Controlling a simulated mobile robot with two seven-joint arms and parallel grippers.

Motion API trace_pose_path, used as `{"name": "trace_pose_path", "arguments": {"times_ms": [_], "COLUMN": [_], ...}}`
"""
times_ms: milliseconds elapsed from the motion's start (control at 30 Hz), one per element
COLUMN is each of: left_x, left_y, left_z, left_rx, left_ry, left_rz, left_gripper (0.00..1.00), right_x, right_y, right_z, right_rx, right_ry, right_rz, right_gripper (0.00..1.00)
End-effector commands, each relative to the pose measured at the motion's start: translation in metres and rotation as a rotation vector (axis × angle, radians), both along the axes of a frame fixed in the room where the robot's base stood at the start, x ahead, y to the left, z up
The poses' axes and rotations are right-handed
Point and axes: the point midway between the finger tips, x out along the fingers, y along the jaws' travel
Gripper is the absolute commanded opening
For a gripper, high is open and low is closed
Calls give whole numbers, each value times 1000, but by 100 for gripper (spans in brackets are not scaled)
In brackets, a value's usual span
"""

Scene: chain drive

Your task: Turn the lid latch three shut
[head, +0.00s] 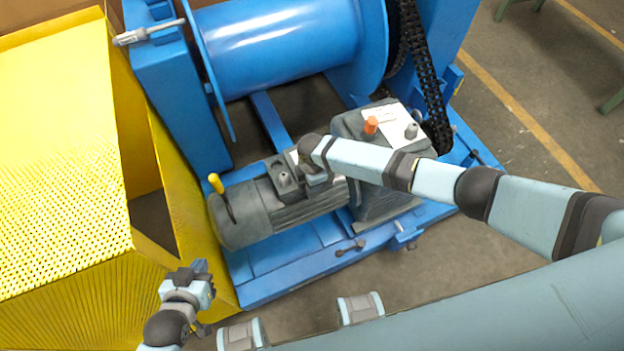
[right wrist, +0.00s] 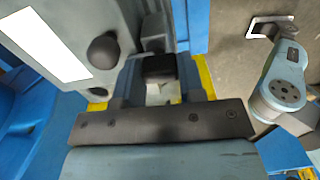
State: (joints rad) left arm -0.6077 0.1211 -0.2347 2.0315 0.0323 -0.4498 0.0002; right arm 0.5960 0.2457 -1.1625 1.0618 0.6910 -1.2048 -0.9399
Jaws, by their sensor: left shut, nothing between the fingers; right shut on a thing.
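My right gripper (right wrist: 160,82) is shut on a small dark block, which I take to be a lid latch (right wrist: 160,67), at the edge of the grey lid (right wrist: 125,15). A round dark knob (right wrist: 103,50) stands beside it on the lid. No number shows on the latch. In the head view the right arm reaches over the grey terminal box (head: 284,179) on the motor, and its wrist hides the fingertips and latch. My left gripper (head: 199,272) is shut and empty, low beside the yellow guard, apart from the motor.
The grey motor (head: 245,215) and gearbox (head: 367,200) sit on a blue frame (head: 290,275) below the blue drum (head: 280,45). A perforated yellow guard (head: 60,180) stands at left. A black chain (head: 425,75) runs at right.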

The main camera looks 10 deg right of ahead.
Motion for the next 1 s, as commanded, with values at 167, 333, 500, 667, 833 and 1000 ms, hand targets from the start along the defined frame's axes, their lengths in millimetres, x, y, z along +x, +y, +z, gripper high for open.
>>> {"name": "trace_pose_path", "arguments": {"times_ms": [167, 333, 500, 667, 833, 1000], "left_x": [0, 0, 0, 0, 0, 0], "left_y": [0, 1, 3, 3, 3, 3], "left_z": [0, 0, 0, 0, 0, 0], "left_rx": [1, 2, 5, 6, 6, 5], "left_ry": [0, -1, -2, -1, -2, -2], "left_rz": [1, 0, -3, -3, -3, -3], "left_gripper": [0, 0, 0, 0, 0, 0], "right_x": [1, 1, 1, 1, 1, 1], "right_y": [0, 0, -1, -1, -1, -1], "right_z": [1, 1, 1, 1, 1, 1], "right_rx": [1, 0, 0, 0, 0, 0], "right_ry": [-3, -2, -2, -2, -2, -1], "right_rz": [41, 55, 57, 56, 56, 55], "right_gripper": [12, 12, 12, 12, 62, 62]}}
